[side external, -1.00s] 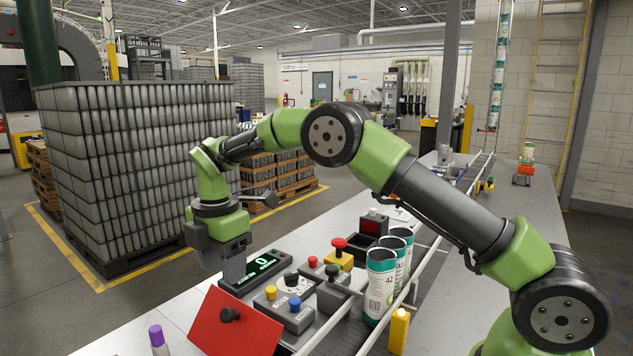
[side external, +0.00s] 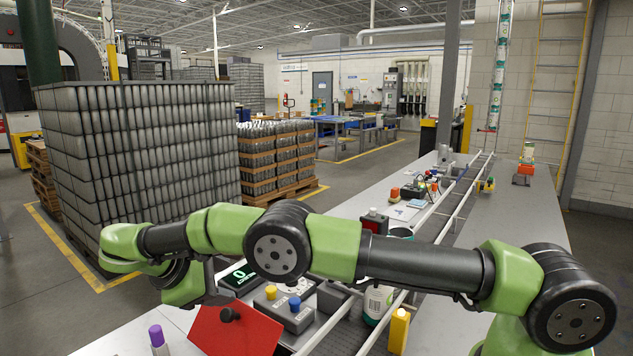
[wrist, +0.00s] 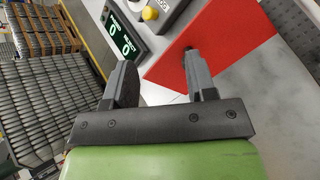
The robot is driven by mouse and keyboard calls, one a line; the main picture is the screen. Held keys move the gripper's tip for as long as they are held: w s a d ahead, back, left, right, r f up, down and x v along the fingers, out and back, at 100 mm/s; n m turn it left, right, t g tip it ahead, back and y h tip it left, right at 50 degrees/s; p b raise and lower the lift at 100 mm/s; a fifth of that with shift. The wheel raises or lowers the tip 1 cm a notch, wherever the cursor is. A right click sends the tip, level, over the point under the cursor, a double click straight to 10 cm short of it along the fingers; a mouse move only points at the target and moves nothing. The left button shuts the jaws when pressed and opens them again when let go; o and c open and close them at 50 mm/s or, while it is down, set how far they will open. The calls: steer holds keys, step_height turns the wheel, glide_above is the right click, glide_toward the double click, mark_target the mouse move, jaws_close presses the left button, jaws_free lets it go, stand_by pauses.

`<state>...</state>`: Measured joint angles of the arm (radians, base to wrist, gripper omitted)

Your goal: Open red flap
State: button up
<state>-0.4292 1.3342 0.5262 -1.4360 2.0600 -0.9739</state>
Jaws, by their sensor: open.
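The red flap (side external: 236,334) is a flat red panel with a black knob (side external: 229,314), near the front of the bench in the side view. In the wrist view the red flap (wrist: 222,48) lies beyond my gripper (wrist: 158,78), tilted in the picture. My gripper is open, and its two grey fingers are apart. The right finger's tip overlaps the flap's lower edge, close to the dark knob; I cannot tell whether they touch.
A black display (side external: 240,277) with green digits stands behind the flap. A grey box with yellow and blue buttons (side external: 284,305) is beside it. A purple-capped bottle (side external: 158,341) stands at the front left. A yellow bottle (side external: 398,331) is to the right, by the conveyor rails.

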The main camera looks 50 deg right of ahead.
step_height(320, 180, down, 7)
steer(key=shift+r, duration=0.1)
steer(key=shift+d+f+y, duration=0.25)
steer(key=shift+d+y, duration=0.45)
steer(key=shift+y, duration=0.1)
steer(key=shift+d+f+y, duration=0.2)
steer(key=shift+d+y, duration=0.45)
steer(key=shift+y, duration=0.15)
steer(key=d+f+y, duration=0.1)
steer(key=d+y, duration=0.1)
steer(key=y, duration=0.1)
steer(key=shift+f, duration=0.35)
steer(key=d+f+y, duration=0.1)
steer(key=f+y, duration=0.1)
steer(key=y, duration=0.1)
steer(key=shift+d+f+y, duration=0.1)
steer(key=shift+d+y, duration=0.2)
steer(key=shift+d, duration=0.05)
step_height(320, 180, up, 25)
steer(key=m+t, duration=0.3)
steer(key=m, duration=0.2)
glide_above(225, 314)
steer(key=s+d, duration=0.5)
steer(key=s, duration=0.3)
steer(key=s+r+m+t+y, duration=0.1)
steer(key=s+r+m, duration=0.2)
steer(key=s, duration=0.5)
steer(key=shift+a+r+t, duration=0.3)
steer(key=shift+a+r, duration=0.05)
steer(key=shift+r, duration=0.35)
